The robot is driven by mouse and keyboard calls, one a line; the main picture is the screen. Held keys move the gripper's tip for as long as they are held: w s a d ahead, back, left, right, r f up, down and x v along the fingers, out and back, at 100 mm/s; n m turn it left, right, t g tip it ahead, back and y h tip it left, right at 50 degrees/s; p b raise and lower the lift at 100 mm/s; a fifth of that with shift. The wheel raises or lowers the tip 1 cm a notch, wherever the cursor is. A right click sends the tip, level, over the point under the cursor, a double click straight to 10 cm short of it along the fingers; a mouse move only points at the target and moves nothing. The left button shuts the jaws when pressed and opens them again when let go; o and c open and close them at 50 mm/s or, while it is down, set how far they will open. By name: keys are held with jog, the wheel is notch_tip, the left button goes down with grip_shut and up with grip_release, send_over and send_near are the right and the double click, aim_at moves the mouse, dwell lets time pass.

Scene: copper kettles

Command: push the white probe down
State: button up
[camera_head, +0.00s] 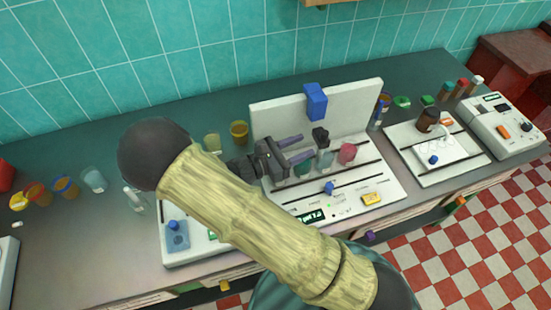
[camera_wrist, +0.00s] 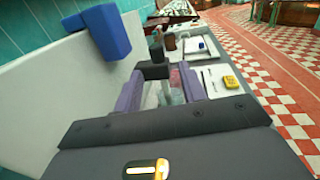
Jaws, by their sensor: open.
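I cannot clearly make out a white probe in either view. A black block (camera_head: 320,137) stands in front of the white back panel (camera_head: 275,118), above the beakers. My gripper (camera_head: 307,145) is open, its two purple fingers pointing right toward the black block. In the wrist view the black block (camera_wrist: 154,71) shows just beyond and between the fingertips; I cannot tell whether they touch it. Below are a clear beaker (camera_head: 325,159), a pink beaker (camera_head: 347,154) and a green one (camera_head: 303,167).
A blue block (camera_head: 316,101) sits on the panel's top edge. A blue knob (camera_head: 329,187) and a yellow button (camera_head: 371,199) are on the base front. A white plate with a brown bottle (camera_head: 428,120) stands to the right. Several jars stand at the left.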

jog(key=b+v, duration=0.1)
jog(key=v, duration=0.6)
dwell(0.3)
jog(key=s+d+f+m+g+y, duration=0.2)
jog(key=s+d+m+g+y, duration=0.5)
jog(key=d+m+g+y, duration=0.45)
jog(key=d+r+m+t+y, duration=0.4)
jog(key=r+m+t, duration=0.2)
jog(key=m, duration=0.6)
jog(key=shift+w+r, duration=0.25)
jog(key=shift+w, duration=0.05)
